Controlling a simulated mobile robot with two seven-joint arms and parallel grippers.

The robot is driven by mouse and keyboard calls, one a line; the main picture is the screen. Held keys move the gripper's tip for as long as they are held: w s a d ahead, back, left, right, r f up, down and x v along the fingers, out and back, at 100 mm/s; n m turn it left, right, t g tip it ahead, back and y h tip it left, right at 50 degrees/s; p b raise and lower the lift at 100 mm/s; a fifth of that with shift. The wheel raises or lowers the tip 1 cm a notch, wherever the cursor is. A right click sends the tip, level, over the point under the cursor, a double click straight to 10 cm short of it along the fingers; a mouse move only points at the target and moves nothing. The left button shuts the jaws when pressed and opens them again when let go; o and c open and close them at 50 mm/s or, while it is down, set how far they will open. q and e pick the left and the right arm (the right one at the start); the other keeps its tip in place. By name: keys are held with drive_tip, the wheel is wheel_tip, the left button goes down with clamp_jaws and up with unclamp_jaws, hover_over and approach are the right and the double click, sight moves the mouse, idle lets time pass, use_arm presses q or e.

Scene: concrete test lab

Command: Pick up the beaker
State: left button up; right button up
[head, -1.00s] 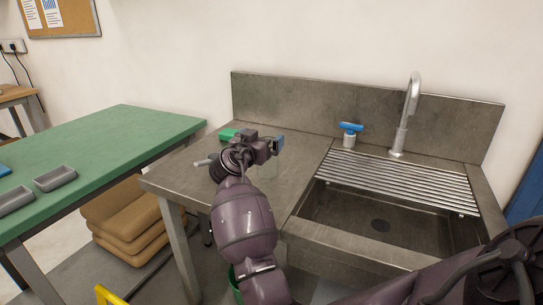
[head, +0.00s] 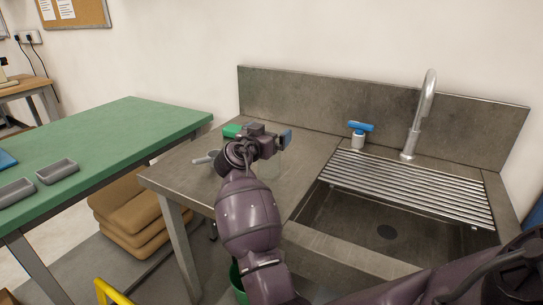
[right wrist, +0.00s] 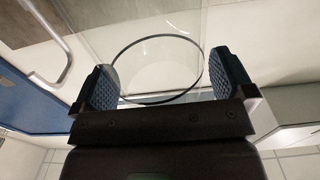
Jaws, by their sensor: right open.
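The clear glass beaker (head: 271,171) stands on the steel counter (head: 305,160) left of the sink, partly hidden behind my right arm and gripper. My right gripper (head: 285,140) is over the counter, just above the beaker in the picture. In the right wrist view the open fingers (right wrist: 165,82) have the beaker's round rim (right wrist: 202,72) between them. The rim is close to both finger pads. I cannot tell whether it touches them or lies beyond their tips. My left gripper is not in view.
A green block (head: 232,131) and a grey-handled item (head: 206,157) are near my right gripper. A blue-topped bottle (head: 358,133), a tap (head: 420,115) and the sink (head: 370,215) are to the right. A green table (head: 110,140) with grey trays stands left.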

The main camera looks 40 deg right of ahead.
drive_tip(key=shift+a, duration=0.1)
drive_tip(key=shift+c, duration=0.6)
drive_tip(key=c, duration=1.1)
drive_tip(key=shift+c, duration=0.2)
drive_tip(key=shift+r, duration=0.15)
